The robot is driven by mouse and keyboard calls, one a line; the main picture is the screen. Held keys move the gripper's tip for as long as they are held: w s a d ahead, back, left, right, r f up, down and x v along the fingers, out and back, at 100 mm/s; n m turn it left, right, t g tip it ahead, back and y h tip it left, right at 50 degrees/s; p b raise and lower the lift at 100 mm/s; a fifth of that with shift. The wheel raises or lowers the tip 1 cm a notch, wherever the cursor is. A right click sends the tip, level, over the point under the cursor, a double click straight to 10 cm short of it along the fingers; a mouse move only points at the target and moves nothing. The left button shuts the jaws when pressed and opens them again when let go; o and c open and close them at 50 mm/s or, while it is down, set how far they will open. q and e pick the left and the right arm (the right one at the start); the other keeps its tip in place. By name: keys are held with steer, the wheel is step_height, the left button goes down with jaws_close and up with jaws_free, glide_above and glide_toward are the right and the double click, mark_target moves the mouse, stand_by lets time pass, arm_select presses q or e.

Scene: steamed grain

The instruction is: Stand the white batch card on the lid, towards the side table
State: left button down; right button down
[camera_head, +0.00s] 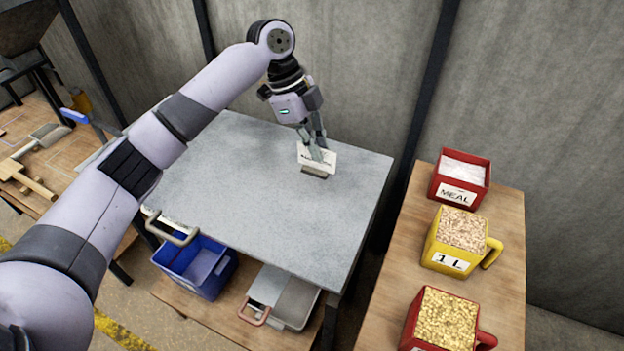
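The white batch card (327,161) is upright in a small dark base (314,171), over the far right part of the grey lid (250,180). Dark print shows on its face. My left gripper (317,152) reaches down from above, with its fingers at the card. The fingers look closed on the card and cover part of it. I cannot tell whether the base touches the lid or hangs just above it. The side table (400,300) stands to the right, across a gap. My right gripper is not in view.
On the side table are a red MEAL box (460,180), a yellow 1 L measure (455,240) and a red measure of grain (440,322). A blue bin (195,265) and a metal scoop or pan (280,295) sit on a lower shelf. Most of the lid is clear.

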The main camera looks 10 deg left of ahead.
mark_target(316, 168)
arm_select(q)
step_height(316, 168, down, 6)
steer(key=shift+r+p, duration=0.2)
steer(key=shift+p, duration=0.2)
steer(key=shift+f, duration=0.6)
step_height(316, 168, down, 4)
steer(key=shift+p, duration=0.55)
steer(key=shift+f, duration=0.1)
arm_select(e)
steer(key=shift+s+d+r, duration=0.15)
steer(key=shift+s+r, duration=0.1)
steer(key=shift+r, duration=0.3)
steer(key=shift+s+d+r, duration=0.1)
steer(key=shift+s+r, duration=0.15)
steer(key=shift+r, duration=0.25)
arm_select(q)
steer(key=shift+f, duration=0.1)
steer(key=c, duration=1.8)
jaws_free()
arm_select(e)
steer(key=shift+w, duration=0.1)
